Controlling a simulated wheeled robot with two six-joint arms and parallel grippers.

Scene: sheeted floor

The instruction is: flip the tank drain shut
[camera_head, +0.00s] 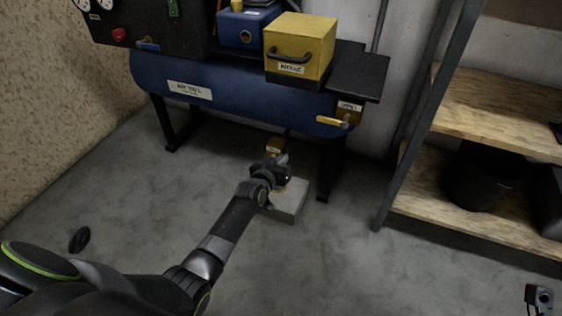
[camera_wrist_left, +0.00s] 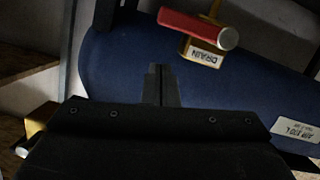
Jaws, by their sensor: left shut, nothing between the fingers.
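The tank (camera_head: 235,88) is a blue horizontal cylinder on black legs. Its brass drain valve (camera_head: 275,146) hangs under the tank, just beyond my left gripper (camera_head: 283,166). In the left wrist view the drain valve body (camera_wrist_left: 203,55) carries a DRAIN label, with a red lever (camera_wrist_left: 192,28) lying across it. My left gripper is shut and empty; its fingertips (camera_wrist_left: 160,82) are below and left of the red lever in that view, apart from it. The red lever is hidden in the head view. Part of what appears to be my right gripper (camera_head: 540,297) shows at the bottom right.
A yellow-handled outlet valve (camera_head: 333,121) is at the tank's right end. A yellow box (camera_head: 298,45) stands above the tank. A wooden shelf (camera_head: 470,202) is at right. Floor at left is mostly clear.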

